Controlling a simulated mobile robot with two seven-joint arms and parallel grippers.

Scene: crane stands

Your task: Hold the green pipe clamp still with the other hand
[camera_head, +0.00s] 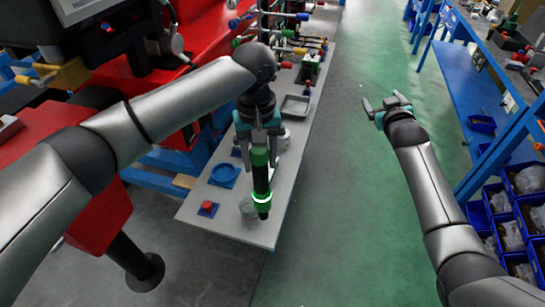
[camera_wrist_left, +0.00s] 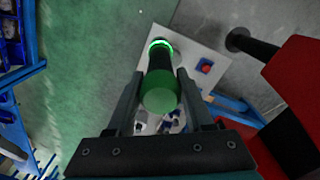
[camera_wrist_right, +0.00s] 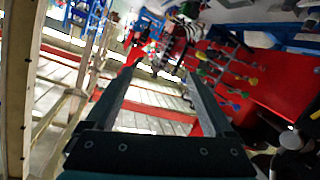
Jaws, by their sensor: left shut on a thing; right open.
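My left gripper (camera_head: 259,146) is shut on a black and green tool (camera_head: 261,178) with a glowing green ring near its lower end. The tool points down over the near end of the grey table. In the left wrist view its round green end (camera_wrist_left: 160,98) sits between the fingers. My right gripper (camera_head: 388,104) is open and empty, above the green floor to the right of the table. Several bar-like clamps with coloured handles stick out from a rack at the back; one handle (camera_head: 237,43) looks green. I cannot tell for certain which is the green pipe clamp.
A red machine stands left. A blue shelf (camera_head: 463,93) with bins stands right. The green aisle between is clear.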

